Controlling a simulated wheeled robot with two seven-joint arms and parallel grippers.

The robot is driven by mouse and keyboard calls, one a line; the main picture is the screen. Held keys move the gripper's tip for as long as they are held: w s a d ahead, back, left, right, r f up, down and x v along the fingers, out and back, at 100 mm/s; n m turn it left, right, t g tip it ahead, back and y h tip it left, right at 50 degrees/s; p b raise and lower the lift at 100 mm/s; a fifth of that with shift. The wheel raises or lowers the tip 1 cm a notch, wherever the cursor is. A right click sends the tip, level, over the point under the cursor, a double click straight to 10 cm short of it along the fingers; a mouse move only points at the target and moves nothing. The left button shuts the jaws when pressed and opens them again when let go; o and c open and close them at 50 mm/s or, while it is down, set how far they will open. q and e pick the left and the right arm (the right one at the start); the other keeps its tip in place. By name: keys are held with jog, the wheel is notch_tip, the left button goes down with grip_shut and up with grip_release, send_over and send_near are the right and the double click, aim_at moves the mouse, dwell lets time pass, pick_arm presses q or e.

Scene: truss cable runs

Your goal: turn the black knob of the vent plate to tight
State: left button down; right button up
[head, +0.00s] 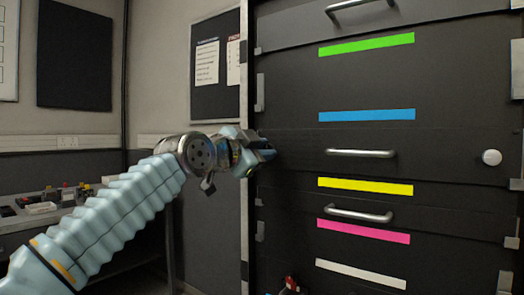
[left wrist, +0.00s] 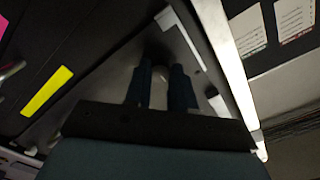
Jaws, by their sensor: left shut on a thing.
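The vent plate appears to be the black panel (head: 293,168) with a silver bar handle (head: 361,153) at its middle. A white round knob (head: 491,157) sits at its right edge. My left gripper (head: 270,151) is at the panel's left edge, level with the handle. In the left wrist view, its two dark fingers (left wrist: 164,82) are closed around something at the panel. The black knob itself is not clearly visible; it is dark there and the fingers cover the spot. A small pale patch shows between the fingers.
More black panels with silver handles (head: 360,215) and coloured strips (head: 365,187) lie above and below. A pale upright post (head: 244,90) runs just left of the panels. A bench (head: 40,210) with small items stands at the far left.

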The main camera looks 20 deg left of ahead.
dwell(0.3)
pick_arm(q)
jog(key=c, duration=0.9)
grip_release()
jog(key=shift+c, duration=0.2)
jog(key=b+v, duration=0.4)
jog(key=v, duration=0.9)
jog(key=shift+s, duration=0.4)
jog(key=shift+a, duration=0.1)
